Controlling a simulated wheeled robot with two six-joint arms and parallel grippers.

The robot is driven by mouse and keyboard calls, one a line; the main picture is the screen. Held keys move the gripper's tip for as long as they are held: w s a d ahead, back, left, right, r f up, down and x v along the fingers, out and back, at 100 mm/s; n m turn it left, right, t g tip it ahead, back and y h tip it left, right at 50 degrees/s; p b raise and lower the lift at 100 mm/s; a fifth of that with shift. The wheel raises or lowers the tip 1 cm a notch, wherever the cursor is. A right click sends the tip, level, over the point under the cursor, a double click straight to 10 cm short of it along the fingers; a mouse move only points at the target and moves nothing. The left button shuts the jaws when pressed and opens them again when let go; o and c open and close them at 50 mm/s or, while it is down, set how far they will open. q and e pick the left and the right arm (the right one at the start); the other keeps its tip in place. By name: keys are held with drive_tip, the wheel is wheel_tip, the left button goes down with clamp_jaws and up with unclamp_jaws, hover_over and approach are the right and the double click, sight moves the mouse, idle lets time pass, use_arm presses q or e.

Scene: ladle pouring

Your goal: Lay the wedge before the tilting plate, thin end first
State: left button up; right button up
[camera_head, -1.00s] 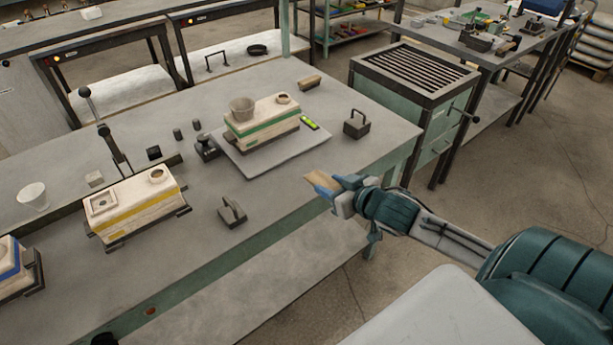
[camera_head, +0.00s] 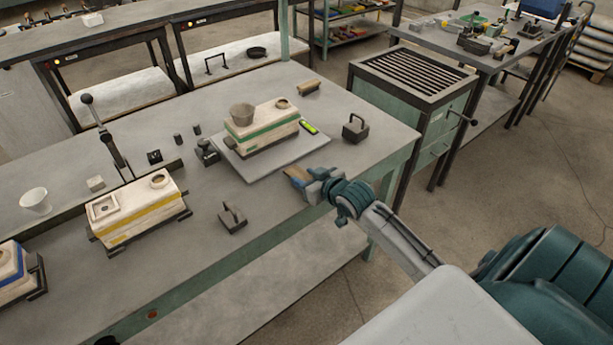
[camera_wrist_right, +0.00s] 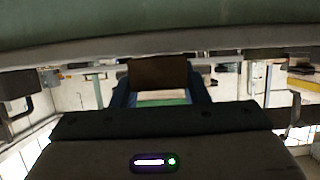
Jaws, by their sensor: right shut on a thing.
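My right gripper (camera_head: 309,182) is shut on a tan wooden wedge (camera_head: 295,175), near the front edge of the table and just in front of the tilting plate's near right corner. The wedge points toward the plate; its thin end is too small to make out. In the right wrist view the wedge (camera_wrist_right: 158,73) is a dark brown block between the blue fingers. The tilting plate (camera_head: 247,170) is a flat grey sheet under a white mould box with a green band (camera_head: 268,128). A grey cup (camera_head: 242,115) stands on the box. My left gripper is not in view.
A green level vial (camera_head: 309,127) lies by the box. Black handled weights stand right of the plate (camera_head: 355,128) and on the near left (camera_head: 232,218). A yellow-banded mould box (camera_head: 135,215) is at left. Bare tabletop lies between the near weight and the plate.

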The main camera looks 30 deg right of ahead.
drive_tip(key=o, duration=1)
drive_tip(key=shift+c, duration=0.2)
drive_tip(key=shift+s+r, duration=0.1)
drive_tip(key=v, duration=1.1)
drive_tip(key=shift+s, duration=0.4)
drive_tip(key=shift+r, duration=0.1)
